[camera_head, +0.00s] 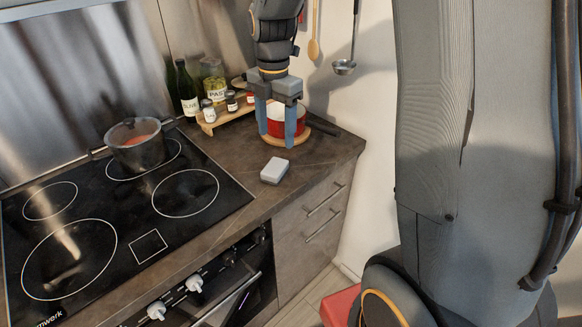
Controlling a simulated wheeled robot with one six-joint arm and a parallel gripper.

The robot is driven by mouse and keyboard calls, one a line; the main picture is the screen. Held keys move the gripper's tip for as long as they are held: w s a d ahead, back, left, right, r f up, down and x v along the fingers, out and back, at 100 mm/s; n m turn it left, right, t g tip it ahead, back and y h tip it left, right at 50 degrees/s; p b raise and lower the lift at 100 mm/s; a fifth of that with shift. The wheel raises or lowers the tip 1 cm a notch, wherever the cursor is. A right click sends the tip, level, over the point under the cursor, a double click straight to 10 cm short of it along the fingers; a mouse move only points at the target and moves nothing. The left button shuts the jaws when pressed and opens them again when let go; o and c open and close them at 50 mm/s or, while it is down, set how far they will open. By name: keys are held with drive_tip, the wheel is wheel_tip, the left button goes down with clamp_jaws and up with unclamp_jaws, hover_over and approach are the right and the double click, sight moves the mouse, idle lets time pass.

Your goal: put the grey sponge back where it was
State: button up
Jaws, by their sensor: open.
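The grey sponge (274,170) is a small pale block lying flat on the dark countertop (311,160), right of the cooktop. My gripper (276,141) points down above and behind the sponge, with its two blue-grey fingers apart. In this view the fingers overlap the red pot (285,120) on its round wooden board. I cannot tell whether the fingers touch the pot. The gripper is open and apart from the sponge.
A glass pot (136,144) with reddish contents stands on the back of the black cooktop (120,215). Bottles, a pasta jar (213,82) and small spice jars on a wooden rack (222,117) line the back. A ladle (344,67) and wooden spoon hang on the wall.

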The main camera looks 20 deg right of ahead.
drive_tip(key=s+f+m+t, duration=0.1)
drive_tip(key=s+f+m, duration=0.3)
drive_tip(key=s+m, duration=1.2)
drive_tip(key=shift+s+a+f+m, duration=0.15)
drive_tip(key=shift+s+m, duration=0.05)
drive_tip(key=shift+m, duration=3.7)
